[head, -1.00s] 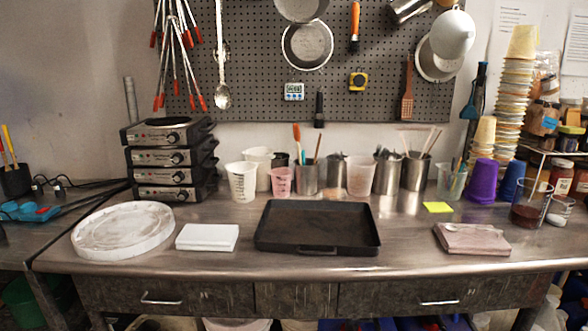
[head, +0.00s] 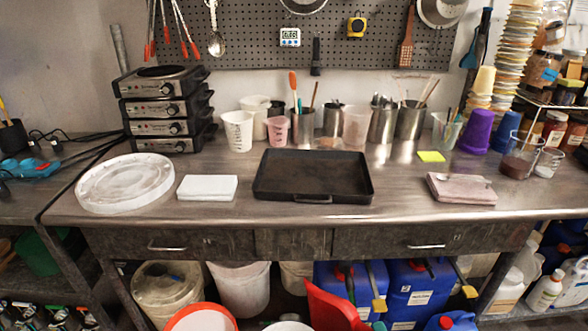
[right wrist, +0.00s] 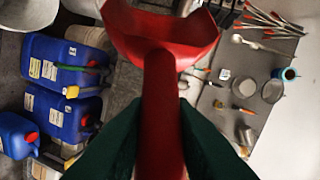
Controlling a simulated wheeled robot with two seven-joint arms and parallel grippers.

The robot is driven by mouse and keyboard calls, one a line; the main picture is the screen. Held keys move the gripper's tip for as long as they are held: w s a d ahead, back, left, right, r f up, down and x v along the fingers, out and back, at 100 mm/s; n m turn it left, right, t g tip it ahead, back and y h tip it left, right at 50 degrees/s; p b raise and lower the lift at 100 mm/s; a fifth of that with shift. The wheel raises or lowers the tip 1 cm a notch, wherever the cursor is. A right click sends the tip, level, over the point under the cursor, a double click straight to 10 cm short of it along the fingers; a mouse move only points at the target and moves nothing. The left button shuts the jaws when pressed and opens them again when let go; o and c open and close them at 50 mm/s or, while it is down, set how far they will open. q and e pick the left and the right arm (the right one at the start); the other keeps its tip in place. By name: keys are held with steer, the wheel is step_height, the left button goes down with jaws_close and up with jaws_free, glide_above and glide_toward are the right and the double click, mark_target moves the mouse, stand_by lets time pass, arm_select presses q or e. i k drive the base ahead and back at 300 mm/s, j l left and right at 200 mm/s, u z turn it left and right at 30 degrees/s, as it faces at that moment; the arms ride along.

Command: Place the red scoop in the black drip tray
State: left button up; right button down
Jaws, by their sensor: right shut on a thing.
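The red scoop (right wrist: 160,30) fills the upper middle of the right wrist view, its handle pointing down the picture. My right gripper (right wrist: 158,112) has its dark green fingers on both sides of the handle and is shut on it. In the head view a red shape that looks like the scoop (head: 332,308) rises from the bottom edge, below and in front of the table. The black drip tray (head: 312,198) lies flat and empty in the middle of the table, its handle toward me. The left gripper is not in view.
A white round slab (head: 125,183) and a white block (head: 207,187) lie left of the tray. A pinkish block (head: 461,189) lies to the right. Cups and metal pots (head: 382,124) stand behind. Blue canisters (head: 412,288) and buckets (head: 240,288) are below the table.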

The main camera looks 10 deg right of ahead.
mark_target(360, 184)
steer(key=l+u, duration=0.25)
steer(key=u, duration=0.15)
steer(key=l+u, duration=0.55)
steer(key=u, duration=0.2)
steer(key=l+u, duration=0.35)
steer(key=k+j, duration=0.05)
steer(key=j, duration=0.05)
